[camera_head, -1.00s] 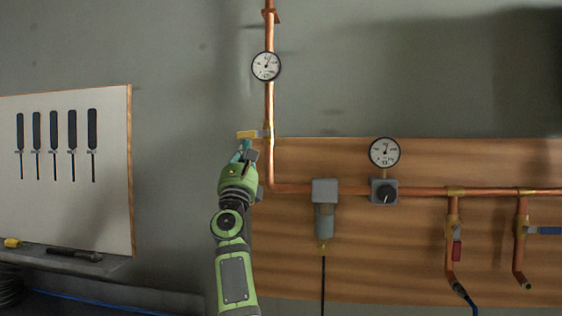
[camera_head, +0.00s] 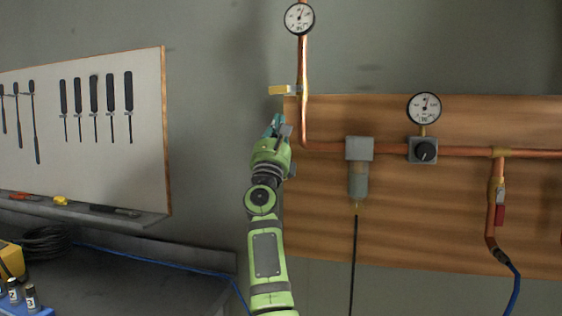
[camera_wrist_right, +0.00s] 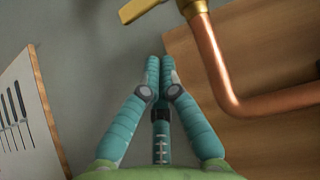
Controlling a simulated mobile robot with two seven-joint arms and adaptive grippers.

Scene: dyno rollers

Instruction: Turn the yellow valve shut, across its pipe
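The yellow valve handle (camera_head: 279,90) sits on the upright copper pipe (camera_head: 304,70). It points left, level, across that pipe. My right gripper (camera_head: 276,121) is just below the handle, apart from it, with its fingers pointing up. In the right wrist view the teal fingertips (camera_wrist_right: 160,62) are together with nothing seen between them. The valve handle (camera_wrist_right: 137,10) shows at the top edge there, beyond the fingertips, partly cut off by the frame. My left gripper is not in view.
A round gauge (camera_head: 299,18) is on the pipe above the valve. A wooden backboard (camera_head: 400,230) carries a filter (camera_head: 358,180), a regulator (camera_head: 424,150) and a red-handled valve (camera_head: 499,213). A tool board (camera_head: 145,165) hangs at left. The wall left of the pipe is clear.

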